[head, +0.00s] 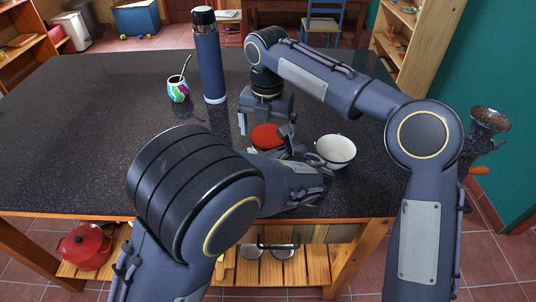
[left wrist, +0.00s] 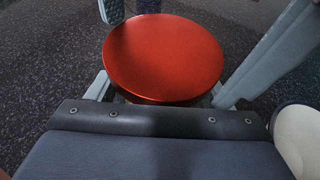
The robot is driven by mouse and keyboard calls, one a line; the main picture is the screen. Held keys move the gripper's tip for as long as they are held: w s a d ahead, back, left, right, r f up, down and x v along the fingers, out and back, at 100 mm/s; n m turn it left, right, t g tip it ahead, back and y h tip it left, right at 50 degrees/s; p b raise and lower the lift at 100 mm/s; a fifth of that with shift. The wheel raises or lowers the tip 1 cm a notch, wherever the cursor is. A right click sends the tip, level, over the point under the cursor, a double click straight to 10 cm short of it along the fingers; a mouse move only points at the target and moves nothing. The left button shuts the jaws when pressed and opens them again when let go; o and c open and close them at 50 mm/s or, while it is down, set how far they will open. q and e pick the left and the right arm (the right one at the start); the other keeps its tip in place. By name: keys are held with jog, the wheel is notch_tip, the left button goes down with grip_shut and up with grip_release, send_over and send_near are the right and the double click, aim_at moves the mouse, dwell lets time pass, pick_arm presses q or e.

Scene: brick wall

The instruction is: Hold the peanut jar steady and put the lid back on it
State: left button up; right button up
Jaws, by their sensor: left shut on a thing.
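The red lid (head: 267,135) is a round disc that lies flat at the jar's place near the table's front edge. It fills the middle of the left wrist view (left wrist: 163,58). The peanut jar is almost wholly hidden under the lid and behind my left arm; I cannot tell how the lid sits on it. My left gripper (left wrist: 160,99) is shut around the jar below the lid, with a pale finger on each side. My right gripper (head: 266,126) points down from above, fingers spread apart on either side of the lid.
A blue flask (head: 208,60) and a colourful mate cup (head: 178,90) stand farther back. The left part of the dark table (head: 80,130) is clear.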

jog(key=shift+d+r, duration=0.1)
jog(key=shift+r, duration=2.15)
notch_tip(320, 180, up, 2)
jog(key=shift+r+n, duration=0.25)
jog(key=shift+n, duration=0.95)
jog(key=shift+r+n, duration=0.5)
jog(key=shift+f, duration=0.15)
jog(key=shift+f, duration=3.85)
